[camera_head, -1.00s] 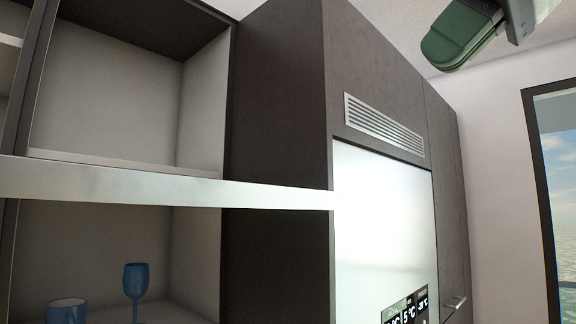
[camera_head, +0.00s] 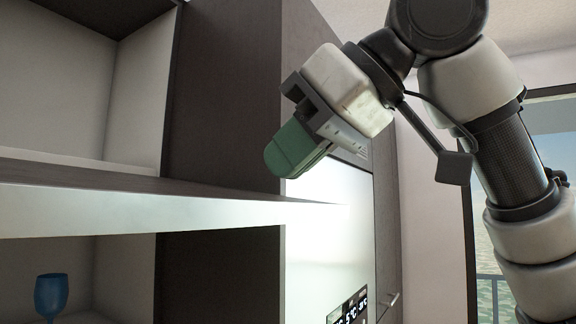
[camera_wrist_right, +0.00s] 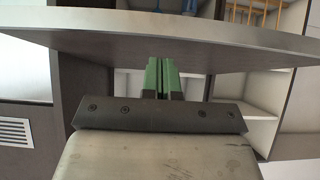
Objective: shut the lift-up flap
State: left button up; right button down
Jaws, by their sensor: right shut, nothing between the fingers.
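The lift-up flap (camera_head: 150,212) stands out level from the cabinet, across the head view. Its pale front edge faces me and a narrow strip of its dark upper side shows. In the right wrist view the flap (camera_wrist_right: 190,45) spans the upper part as a broad panel with a pale edge. My right gripper (camera_head: 284,152) has green fingers and is just above the flap's right end in the head view. In the right wrist view its fingers (camera_wrist_right: 162,74) are shut and empty, close to the flap's edge; I cannot tell whether they touch. My left gripper is out of view.
Open cabinet compartments lie above and below the flap. A blue goblet (camera_head: 50,294) stands in the lower one. A tall dark cabinet with a bright oven front (camera_head: 325,250) stands to the right. A window (camera_head: 548,130) is at far right.

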jog(key=shift+f, duration=0.4)
jog(key=shift+s+d+f, duration=0.15)
jog(key=shift+f, duration=0.15)
jog(key=shift+s+d+f, duration=0.15)
jog(key=shift+d+f, duration=0.05)
jog(key=shift+f, duration=0.1)
jog(key=shift+w+a, duration=0.2)
jog(key=shift+a, duration=0.05)
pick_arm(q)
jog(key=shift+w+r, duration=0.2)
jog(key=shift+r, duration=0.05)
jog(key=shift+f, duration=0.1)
pick_arm(e)
jog(key=shift+f, duration=0.15)
